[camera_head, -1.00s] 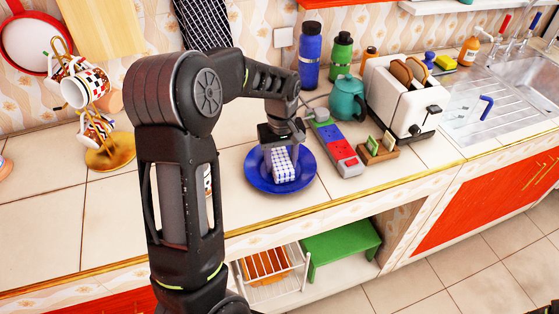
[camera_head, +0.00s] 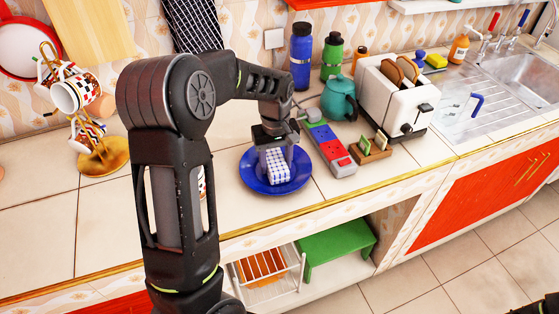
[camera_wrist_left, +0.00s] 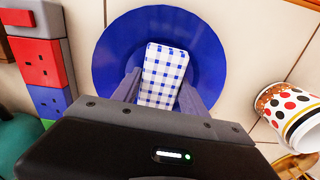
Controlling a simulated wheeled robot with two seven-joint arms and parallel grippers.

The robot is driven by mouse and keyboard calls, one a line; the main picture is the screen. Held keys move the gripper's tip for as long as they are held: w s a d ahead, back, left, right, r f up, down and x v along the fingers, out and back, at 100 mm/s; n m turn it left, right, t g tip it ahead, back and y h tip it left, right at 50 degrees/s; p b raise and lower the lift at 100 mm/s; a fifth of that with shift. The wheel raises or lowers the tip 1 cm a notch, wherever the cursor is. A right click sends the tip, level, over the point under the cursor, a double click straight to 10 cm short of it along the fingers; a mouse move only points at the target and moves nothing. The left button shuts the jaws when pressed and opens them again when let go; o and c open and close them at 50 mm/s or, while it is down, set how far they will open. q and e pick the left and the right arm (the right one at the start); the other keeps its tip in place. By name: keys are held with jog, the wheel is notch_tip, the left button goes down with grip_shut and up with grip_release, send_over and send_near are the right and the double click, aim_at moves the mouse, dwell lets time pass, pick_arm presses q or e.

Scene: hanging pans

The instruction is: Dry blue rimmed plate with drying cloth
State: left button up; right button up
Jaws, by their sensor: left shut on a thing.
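The blue plate (camera_head: 250,178) lies flat on the tiled counter; its blue rim also shows in the left wrist view (camera_wrist_left: 112,62). A folded blue-and-white checked cloth (camera_head: 279,168) is over the middle of the plate; it also shows in the left wrist view (camera_wrist_left: 163,75). My left gripper (camera_head: 274,150) points down over the plate, shut on the cloth, with a finger on each side of it in the left wrist view (camera_wrist_left: 158,95). Whether the cloth touches the plate is hard to tell.
A power strip (camera_head: 329,148) lies right of the plate, with a teal teapot (camera_head: 339,100), a toaster (camera_head: 390,100) and a small wooden holder (camera_head: 370,150) beyond. A mug tree (camera_head: 103,160) with mugs stands at the left. Counter left of the plate is clear.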

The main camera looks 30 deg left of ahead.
pick_arm(q)
jog(key=shift+s+a, duration=0.1)
jog(key=shift+s, duration=0.05)
jog(key=shift+r, duration=0.1)
jog(key=shift+r+p, duration=0.35)
jog(key=shift+p, duration=0.05)
notch_tip(320, 180, up, 7)
jog(key=p, duration=0.5)
jog(key=shift+r, duration=0.1)
